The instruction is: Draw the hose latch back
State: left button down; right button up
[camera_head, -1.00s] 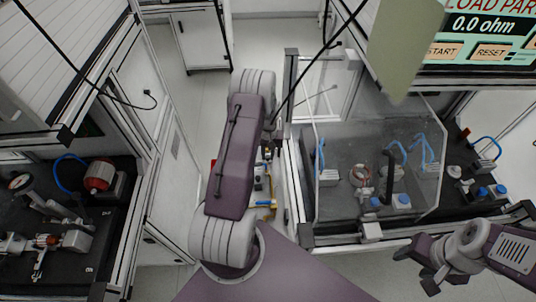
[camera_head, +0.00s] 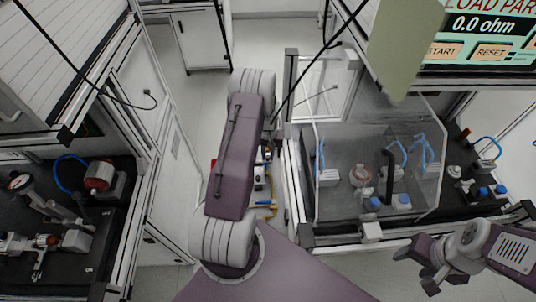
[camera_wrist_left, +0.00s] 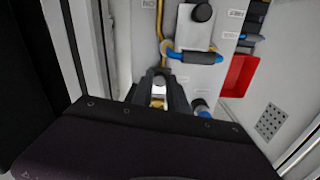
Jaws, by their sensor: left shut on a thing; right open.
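My left gripper (camera_wrist_left: 158,92) is shut on a small brass-coloured and pale part (camera_wrist_left: 158,91) in the left wrist view. I take this part to be the hose latch, but the fingers hide most of it. A yellow-brown hose (camera_wrist_left: 160,22) runs down a pale panel just above the fingers. In the head view my left arm largely hides the gripper and the latch. My right gripper (camera_head: 420,270) is open and empty at the lower right, clear of the bench.
A clear cover with a dark handle (camera_head: 388,178) stands over a black bench to the right. A red bin (camera_wrist_left: 239,75) is beside the panel. A bench with a red motor (camera_head: 99,175) is at left. The floor (camera_head: 272,62) behind is clear.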

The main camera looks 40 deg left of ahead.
aim_at(268, 158)
pick_arm(q)
jog(key=shift+s+d+f, duration=0.1)
jog(key=shift+s, duration=0.05)
jog(key=shift+s+d, duration=0.2)
jog(key=c, duration=1.3)
grip_release()
jog(key=shift+w, duration=0.1)
pick_arm(e)
jog(key=shift+s+d, duration=0.25)
pick_arm(q)
notch_tip(268, 158, up, 9)
jog(key=shift+r+b, duration=0.15)
jog(key=shift+b, duration=0.2)
pick_arm(e)
jog(key=shift+f, duration=0.4)
